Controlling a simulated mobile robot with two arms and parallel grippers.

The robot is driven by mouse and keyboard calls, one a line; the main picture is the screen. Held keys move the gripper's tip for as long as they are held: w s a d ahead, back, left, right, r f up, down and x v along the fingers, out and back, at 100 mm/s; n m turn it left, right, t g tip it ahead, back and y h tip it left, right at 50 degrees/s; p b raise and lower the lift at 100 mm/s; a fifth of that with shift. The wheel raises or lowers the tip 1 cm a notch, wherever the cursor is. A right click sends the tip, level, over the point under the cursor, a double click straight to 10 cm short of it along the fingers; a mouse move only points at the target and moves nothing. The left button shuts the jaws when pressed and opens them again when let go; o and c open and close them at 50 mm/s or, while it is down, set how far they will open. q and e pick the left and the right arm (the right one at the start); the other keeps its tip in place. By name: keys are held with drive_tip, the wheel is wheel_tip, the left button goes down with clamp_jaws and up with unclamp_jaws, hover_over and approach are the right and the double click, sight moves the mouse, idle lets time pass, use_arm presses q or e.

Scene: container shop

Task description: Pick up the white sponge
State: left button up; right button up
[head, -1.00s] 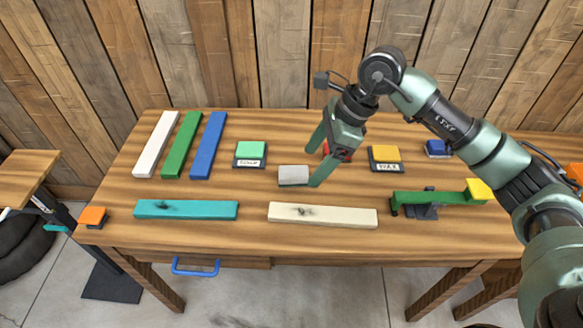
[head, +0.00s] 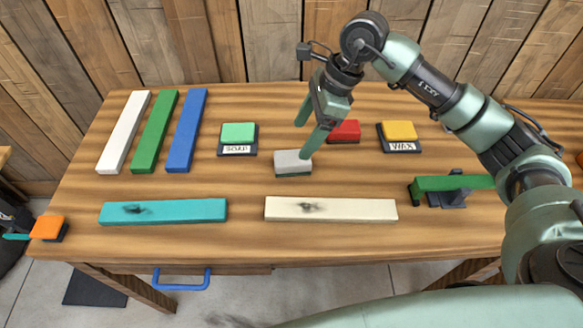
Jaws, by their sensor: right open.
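The white sponge (head: 291,157) is a small block with a greyish-white top and a dark green underside. It lies on the wooden table (head: 246,190), near the middle. My right gripper (head: 303,139) is open, with its two green fingers pointing down. The nearer fingertip overlaps the sponge's right back edge in the picture; I cannot tell whether it touches. The other finger is behind and up from the sponge. Nothing is between the fingers. My left gripper is not in view.
A red block (head: 345,130) lies close right of the gripper. Yellow (head: 399,130) and green (head: 238,133) blocks sit on dark bases either side. A cream bar (head: 335,209) and teal bar (head: 180,211) lie in front. A plank wall (head: 200,40) stands behind.

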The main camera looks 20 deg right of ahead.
sight(293, 157)
drive_tip(key=shift+f, duration=0.7)
drive_tip(key=shift+x, duration=1.25)
drive_tip(key=p+x, duration=0.1)
drive_tip(key=x, duration=0.3)
drive_tip(key=shift+s+f, duration=0.15)
drive_tip(key=shift+a+f, duration=0.2)
drive_tip(key=shift+f, duration=0.2)
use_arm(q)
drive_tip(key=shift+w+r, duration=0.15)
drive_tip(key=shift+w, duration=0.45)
use_arm(e)
drive_tip(key=shift+c, duration=0.2)
drive_tip(key=c, duration=1.4)
drive_tip(key=shift+r, duration=0.1)
